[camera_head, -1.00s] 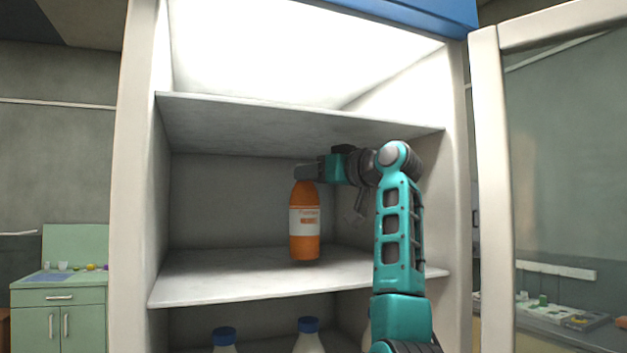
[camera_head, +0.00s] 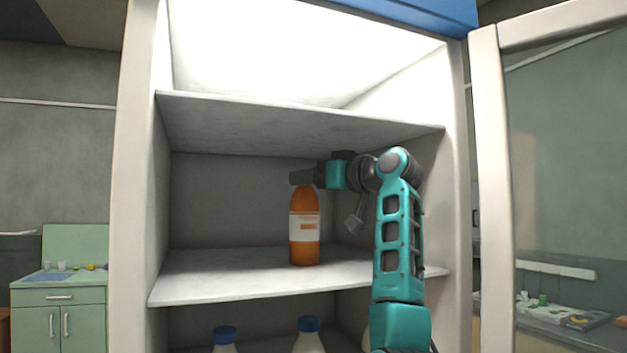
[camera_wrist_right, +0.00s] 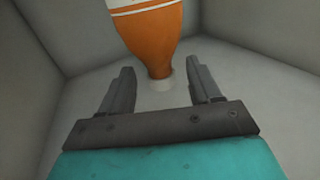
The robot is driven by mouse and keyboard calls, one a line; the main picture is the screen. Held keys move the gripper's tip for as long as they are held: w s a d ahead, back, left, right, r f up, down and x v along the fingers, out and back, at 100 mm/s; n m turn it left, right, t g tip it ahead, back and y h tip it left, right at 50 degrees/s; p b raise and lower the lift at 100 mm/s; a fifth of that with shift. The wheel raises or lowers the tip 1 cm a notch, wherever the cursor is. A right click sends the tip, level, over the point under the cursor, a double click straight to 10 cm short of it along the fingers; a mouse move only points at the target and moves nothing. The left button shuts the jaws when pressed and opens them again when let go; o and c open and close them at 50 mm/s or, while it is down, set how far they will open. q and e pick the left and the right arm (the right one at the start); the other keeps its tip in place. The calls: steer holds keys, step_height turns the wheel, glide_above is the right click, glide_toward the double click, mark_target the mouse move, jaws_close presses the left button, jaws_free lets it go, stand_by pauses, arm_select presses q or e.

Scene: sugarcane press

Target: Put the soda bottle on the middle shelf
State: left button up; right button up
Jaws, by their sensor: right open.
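The orange soda bottle (camera_head: 304,250) with a white label stands upright on the middle shelf (camera_head: 220,278), near the shelf's centre. Its base appears to rest on the shelf. My right gripper (camera_head: 302,178) is at the bottle's top, reaching in from the right. My left gripper is out of view.
The upper shelf (camera_head: 290,122) is close above my right gripper. Bottles with blue caps (camera_head: 308,324) stand on the shelf below. The cabinet's glass door (camera_head: 490,180) is open at the right. The left part of the middle shelf is clear.

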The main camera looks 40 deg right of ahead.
steer(key=s+d+b, duration=0.2)
steer(key=s, duration=1)
steer(key=shift+b, duration=0.35)
steer(key=shift+w, duration=0.1)
steer(key=shift+a, duration=0.1)
